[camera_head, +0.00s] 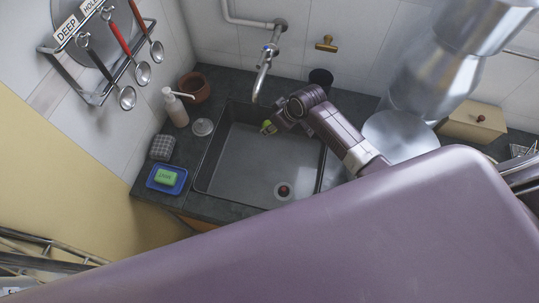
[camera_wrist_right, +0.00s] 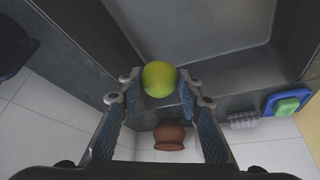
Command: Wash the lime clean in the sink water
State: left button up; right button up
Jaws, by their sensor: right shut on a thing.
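The lime (camera_head: 267,127) is yellow-green and held at the back of the sink in the head view. It also shows in the wrist view (camera_wrist_right: 159,79), between the fingertips. My right gripper (camera_wrist_right: 159,84) is shut on the lime. In the head view the right gripper (camera_head: 273,126) reaches over the sink from the right and partly hides the lime. The dark grey sink (camera_head: 255,165) shows a drain (camera_head: 283,190) near its front. The tap (camera_head: 263,75) stands above and behind the gripper; I cannot make out running water. My left gripper is not in view.
Left of the sink are a soap dispenser (camera_head: 176,107), a brown pot (camera_head: 195,87), a scrubber (camera_head: 162,147) and a blue dish (camera_head: 180,187) with green soap (camera_head: 166,177). A dark cup (camera_head: 320,80) stands behind right. The front of the sink is clear.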

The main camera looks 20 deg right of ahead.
aim_at(268, 122)
jog(key=shift+r, duration=0.1)
dwell(0.5)
jog(key=shift+r, duration=1.95)
jog(key=shift+s, duration=0.1)
